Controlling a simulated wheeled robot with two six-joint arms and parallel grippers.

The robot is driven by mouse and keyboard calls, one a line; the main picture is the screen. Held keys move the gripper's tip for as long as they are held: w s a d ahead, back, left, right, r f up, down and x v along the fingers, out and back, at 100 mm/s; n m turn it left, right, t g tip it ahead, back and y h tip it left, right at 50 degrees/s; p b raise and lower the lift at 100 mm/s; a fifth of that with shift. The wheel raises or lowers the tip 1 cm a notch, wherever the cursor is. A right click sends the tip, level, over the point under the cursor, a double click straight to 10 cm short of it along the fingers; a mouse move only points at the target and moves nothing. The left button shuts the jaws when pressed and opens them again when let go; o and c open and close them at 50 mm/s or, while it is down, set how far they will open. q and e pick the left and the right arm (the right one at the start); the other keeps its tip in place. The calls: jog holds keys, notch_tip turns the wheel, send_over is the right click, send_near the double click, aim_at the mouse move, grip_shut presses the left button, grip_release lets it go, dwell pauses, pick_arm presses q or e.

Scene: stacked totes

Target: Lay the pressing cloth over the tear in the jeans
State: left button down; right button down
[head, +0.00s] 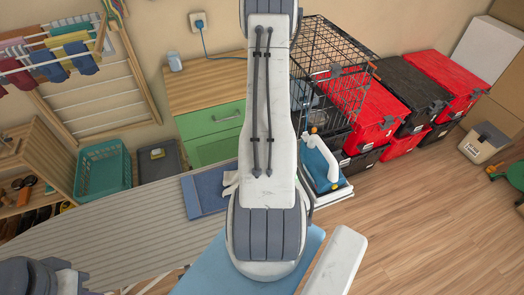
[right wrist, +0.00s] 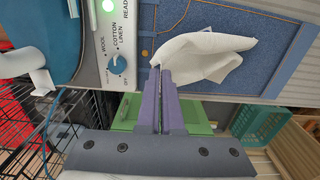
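The white pressing cloth (right wrist: 208,58) hangs crumpled from the tips of my right gripper (right wrist: 160,72), which is shut on its edge. The cloth is over the blue jeans (right wrist: 270,62), which have orange stitching; whether it touches them I cannot tell. In the head view, the folded jeans (head: 206,190) lie on the striped ironing board (head: 140,222), and a bit of the cloth (head: 230,178) shows beside my arm. That arm hides the right gripper there. I cannot make out the tear; the cloth may cover it. My left gripper is not in view.
A steam station with an iron (head: 322,165) stands just right of the jeans; its dial panel (right wrist: 118,50) is close beside the right gripper. A black wire crate (head: 325,75), red and black totes (head: 445,80), a green cabinet (head: 212,130) and a teal basket (head: 102,172) stand behind.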

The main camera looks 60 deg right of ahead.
jog(key=d+f+b, duration=0.1)
jog(key=f, duration=0.1)
jog(key=s+d+f+b, duration=0.1)
jog(key=f+b, duration=0.1)
jog(key=s+d+f+b, duration=0.1)
jog(key=shift+f, duration=0.4)
jog(key=shift+s+d+f+b, duration=0.25)
jog(key=shift+d+f+b, duration=0.15)
jog(key=shift+f+b, duration=0.3)
jog(key=shift+r, duration=0.1)
grip_release()
notch_tip(320, 180, up, 6)
jog(key=p, duration=0.4)
jog(key=shift+f, duration=0.25)
notch_tip(320, 180, up, 10)
jog(key=b, duration=0.2)
jog(key=shift+r, duration=0.25)
